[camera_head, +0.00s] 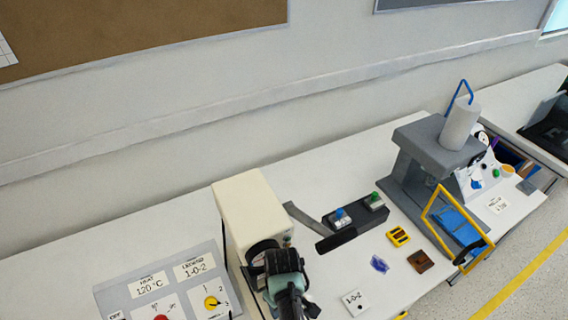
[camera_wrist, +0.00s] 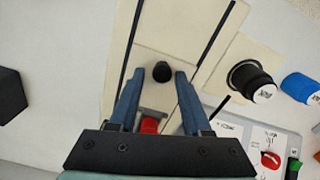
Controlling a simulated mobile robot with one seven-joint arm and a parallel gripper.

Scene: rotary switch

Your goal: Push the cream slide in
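In the wrist view the cream slide (camera_wrist: 182,40) lies as a long pale strip between two dark lines, with a small black knob (camera_wrist: 162,71) standing on it. My gripper (camera_wrist: 160,76) is open, with one blue finger on each side of the knob. I cannot tell whether either finger touches it. In the head view my gripper (camera_head: 284,262) is in front of a cream box (camera_head: 250,205) on the bench. My arm covers part of the box's front, and the fingertips and slide are hard to make out there.
A grey panel (camera_head: 135,292) with a red and a yellow knob stands left of the box. A dark block with blue and green buttons (camera_head: 357,217) lies right, with a grey press (camera_head: 420,165) beyond. In the wrist view, black (camera_wrist: 250,80) and blue (camera_wrist: 300,87) cylinders stand at right.

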